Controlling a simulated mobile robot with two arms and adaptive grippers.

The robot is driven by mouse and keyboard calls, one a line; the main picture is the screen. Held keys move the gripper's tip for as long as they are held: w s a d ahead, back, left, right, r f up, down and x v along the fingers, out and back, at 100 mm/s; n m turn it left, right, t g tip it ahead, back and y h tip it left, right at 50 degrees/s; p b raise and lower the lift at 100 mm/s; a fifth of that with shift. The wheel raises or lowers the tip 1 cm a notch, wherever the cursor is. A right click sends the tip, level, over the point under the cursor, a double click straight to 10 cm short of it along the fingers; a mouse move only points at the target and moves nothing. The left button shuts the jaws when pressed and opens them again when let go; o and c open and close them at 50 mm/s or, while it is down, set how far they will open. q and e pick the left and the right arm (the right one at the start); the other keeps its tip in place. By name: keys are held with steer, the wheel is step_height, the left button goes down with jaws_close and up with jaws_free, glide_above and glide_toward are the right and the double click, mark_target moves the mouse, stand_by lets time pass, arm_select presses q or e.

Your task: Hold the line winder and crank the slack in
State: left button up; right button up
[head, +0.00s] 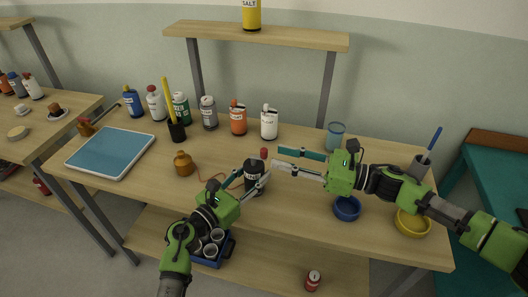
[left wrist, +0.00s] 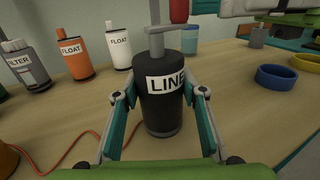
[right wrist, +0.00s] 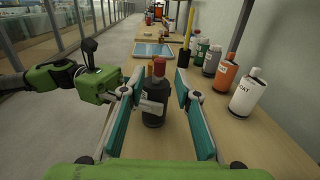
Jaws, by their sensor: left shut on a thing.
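The line winder (head: 254,180) is a black upright cylinder with a white LINE label, standing on the table. In the left wrist view the winder (left wrist: 160,108) has a grey crank arm (left wrist: 170,30) on top, with a red knob (left wrist: 179,10) at its end. My left gripper (left wrist: 160,94) is shut around the winder's body. My right gripper (right wrist: 157,90) is open, its fingers spread, with the red knob (right wrist: 159,66) and winder showing between them. In the head view its fingertips are just right of the knob (head: 264,153), apparently not touching it.
Bottles, including an orange one (head: 238,118) and a white one (head: 269,122), stand behind. A blue bowl (head: 347,208) and yellow bowl (head: 412,222) are at right.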

mark_target(264, 152)
steer(key=x, duration=0.6)
jaws_close()
